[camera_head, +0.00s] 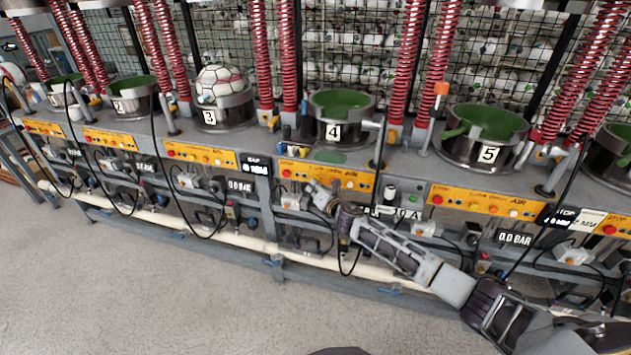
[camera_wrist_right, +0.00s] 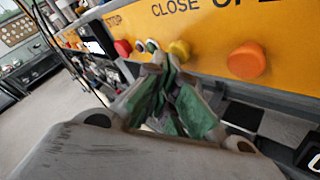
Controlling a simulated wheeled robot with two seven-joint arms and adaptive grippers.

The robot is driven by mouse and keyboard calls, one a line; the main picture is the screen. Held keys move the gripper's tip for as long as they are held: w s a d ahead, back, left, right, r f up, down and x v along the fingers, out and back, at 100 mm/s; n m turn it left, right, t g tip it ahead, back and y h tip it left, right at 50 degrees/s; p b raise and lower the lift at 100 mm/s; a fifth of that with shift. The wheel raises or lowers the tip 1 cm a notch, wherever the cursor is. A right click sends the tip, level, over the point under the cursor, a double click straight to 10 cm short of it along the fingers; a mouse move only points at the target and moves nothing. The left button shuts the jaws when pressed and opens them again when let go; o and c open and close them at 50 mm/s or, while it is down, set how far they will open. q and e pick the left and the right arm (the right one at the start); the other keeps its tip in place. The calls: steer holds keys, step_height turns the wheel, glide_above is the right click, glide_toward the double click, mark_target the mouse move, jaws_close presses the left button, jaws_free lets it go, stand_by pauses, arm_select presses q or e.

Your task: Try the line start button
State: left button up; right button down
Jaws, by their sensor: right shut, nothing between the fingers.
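My right gripper (camera_head: 318,192) is in front of the yellow control panel (camera_head: 352,181) below station 4, its arm coming in from the lower right. In the right wrist view the gripper (camera_wrist_right: 163,64) is shut and empty, its green-padded fingers together. Its tips are just below a row of buttons: a red one (camera_wrist_right: 123,47), small pale ones (camera_wrist_right: 140,46), a yellow one (camera_wrist_right: 180,50) and a large orange one (camera_wrist_right: 247,60). I cannot tell whether the tips touch the panel. No label naming a line start button is readable. My left gripper is not in view.
Several numbered black cups stand along the bench, including cup 4 (camera_head: 338,115) and cup 5 (camera_head: 482,137). A white and red ball (camera_head: 220,82) sits in cup 3. Hoses and a pale pipe (camera_head: 225,236) run below the panels. The floor (camera_head: 130,300) in front is clear.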

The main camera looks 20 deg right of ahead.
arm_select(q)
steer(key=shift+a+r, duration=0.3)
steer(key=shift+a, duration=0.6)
arm_select(e)
steer(key=shift+s+a, duration=0.4)
steer(key=shift+s, duration=0.25)
arm_select(q)
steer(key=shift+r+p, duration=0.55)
steer(key=shift+p, duration=0.25)
arm_select(e)
steer(key=shift+s+a, duration=0.75)
steer(key=shift+s, duration=0.3)
steer(key=shift+s+a, duration=0.7)
steer(key=shift+s, duration=0.35)
